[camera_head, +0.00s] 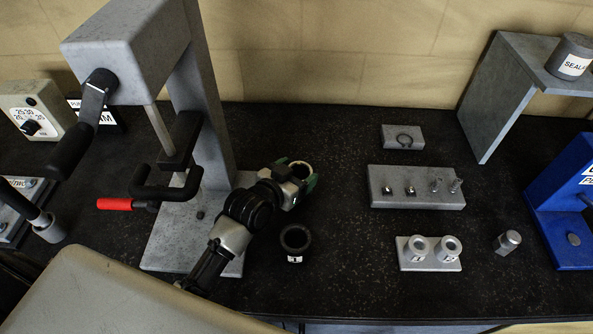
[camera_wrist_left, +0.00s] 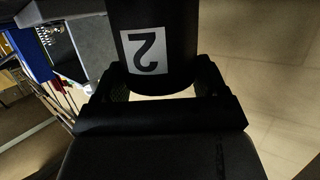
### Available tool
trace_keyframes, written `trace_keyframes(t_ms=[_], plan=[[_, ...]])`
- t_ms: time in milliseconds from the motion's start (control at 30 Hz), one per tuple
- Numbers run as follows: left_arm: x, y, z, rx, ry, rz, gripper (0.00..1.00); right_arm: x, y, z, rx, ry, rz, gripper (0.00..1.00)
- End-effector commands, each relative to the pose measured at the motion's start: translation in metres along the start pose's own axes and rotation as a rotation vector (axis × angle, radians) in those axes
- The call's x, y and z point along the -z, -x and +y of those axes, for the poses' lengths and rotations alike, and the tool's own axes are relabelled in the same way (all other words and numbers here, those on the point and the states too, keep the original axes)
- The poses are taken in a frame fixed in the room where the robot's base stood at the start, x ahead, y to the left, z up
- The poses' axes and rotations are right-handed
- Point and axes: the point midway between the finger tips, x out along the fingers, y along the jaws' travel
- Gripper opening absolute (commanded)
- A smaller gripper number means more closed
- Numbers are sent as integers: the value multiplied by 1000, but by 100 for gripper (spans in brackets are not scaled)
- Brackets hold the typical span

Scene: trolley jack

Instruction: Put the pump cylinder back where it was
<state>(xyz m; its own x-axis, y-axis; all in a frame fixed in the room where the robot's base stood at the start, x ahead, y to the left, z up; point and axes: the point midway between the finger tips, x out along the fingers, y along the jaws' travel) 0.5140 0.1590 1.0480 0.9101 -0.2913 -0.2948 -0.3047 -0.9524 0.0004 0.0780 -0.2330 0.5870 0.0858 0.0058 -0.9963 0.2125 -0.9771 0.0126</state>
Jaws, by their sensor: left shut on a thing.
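A black cylinder with a white label marked 2 (camera_wrist_left: 152,50) sits between the fingers of my left gripper (camera_wrist_left: 155,85) in the left wrist view. My right gripper is not in view.
To the right are a block with several small parts (camera_head: 416,199), a plate with two bushings (camera_head: 429,265), a ring block (camera_head: 402,136) and a blue stand (camera_head: 560,205). Dark bench between is clear.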

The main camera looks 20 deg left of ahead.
Motion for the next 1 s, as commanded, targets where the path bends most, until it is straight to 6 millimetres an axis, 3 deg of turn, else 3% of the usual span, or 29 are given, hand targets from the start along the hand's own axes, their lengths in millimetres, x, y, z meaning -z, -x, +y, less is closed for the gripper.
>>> trace_keyframes(t_ms=[733,767,900,1000], plan=[[-8,-3,0,1,-1,8,12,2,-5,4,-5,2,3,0],[-11,-4,0,0,0,0,76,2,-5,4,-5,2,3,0],[-11,-4,0,0,0,0,97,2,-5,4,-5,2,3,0],[-11,-4,0,0,0,0,98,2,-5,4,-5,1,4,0]])
